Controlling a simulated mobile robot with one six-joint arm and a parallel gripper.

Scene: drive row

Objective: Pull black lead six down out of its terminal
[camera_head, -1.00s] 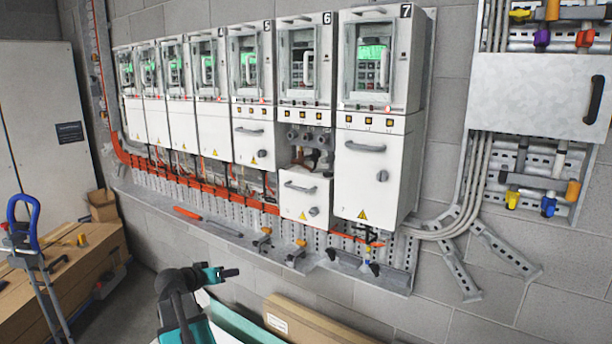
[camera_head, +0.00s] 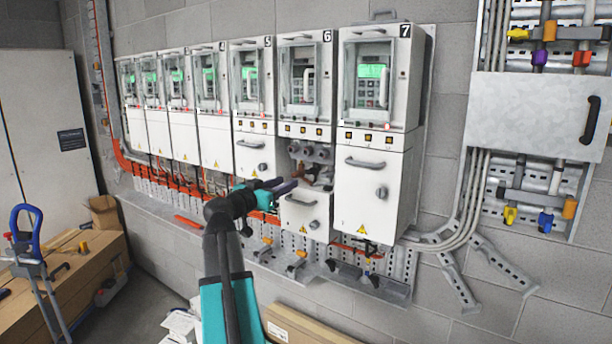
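Drive 6 (camera_head: 307,130) hangs in the row, second from the right, marked 6 at its top right corner. Its terminal bay is uncovered below the row of small yellow-marked buttons, and round grey fittings and a reddish-brown part show inside. Black lead six cannot be made out clearly; the bay is small and dark. The lower cover (camera_head: 303,214) of drive 6 sits below the bay. My gripper (camera_head: 281,186) is raised at the lower left of the bay, in front of the cover's top left corner in the picture. No held thing shows, and its finger gap is unclear.
Drive 7 (camera_head: 372,190) stands close on the right with its lower cover on; drive 5 (camera_head: 254,150) is on the left. Orange cables and a slotted metal rail (camera_head: 340,265) run below. A cardboard box (camera_head: 300,325) lies at the bottom.

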